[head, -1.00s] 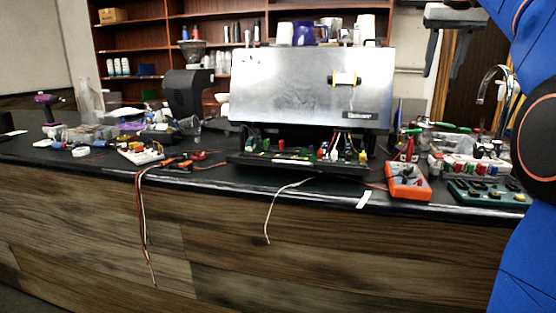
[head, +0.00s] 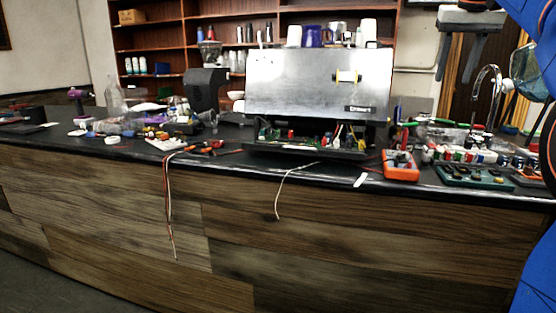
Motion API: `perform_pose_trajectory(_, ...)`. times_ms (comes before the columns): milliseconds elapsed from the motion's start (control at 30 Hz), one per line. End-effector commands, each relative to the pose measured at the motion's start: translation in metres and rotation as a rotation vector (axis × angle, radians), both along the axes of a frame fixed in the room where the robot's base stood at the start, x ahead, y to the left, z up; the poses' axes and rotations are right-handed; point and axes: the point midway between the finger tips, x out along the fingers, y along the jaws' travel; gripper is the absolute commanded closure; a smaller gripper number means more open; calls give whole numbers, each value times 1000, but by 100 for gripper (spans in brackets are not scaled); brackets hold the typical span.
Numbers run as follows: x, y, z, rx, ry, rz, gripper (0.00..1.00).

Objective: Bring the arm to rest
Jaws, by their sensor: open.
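My gripper (head: 455,76) hangs at the top right of the head view, fingers pointing down. Its two grey fingers are apart with nothing between them. It appears above the counter's right part, clear of everything, though its depth is hard to judge. My blue arm (head: 532,20) runs along the right edge, partly out of frame.
A dark counter (head: 400,188) with a wood front crosses the view. A steel brewer (head: 300,85) stands on it. An orange multimeter (head: 400,170), a green board (head: 470,178) and a tap (head: 490,70) are at right. Wires hang over the front edge.

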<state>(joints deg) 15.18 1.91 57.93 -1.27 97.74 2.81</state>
Motion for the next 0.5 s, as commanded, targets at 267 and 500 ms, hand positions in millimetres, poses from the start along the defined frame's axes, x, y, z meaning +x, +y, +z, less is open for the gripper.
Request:
perform_pose_trajectory(267, -18, 17, -19, -1, -2, 27, 57)
perform_pose_trajectory(500, -47, 41, -53, -3, -4, 66, 57)
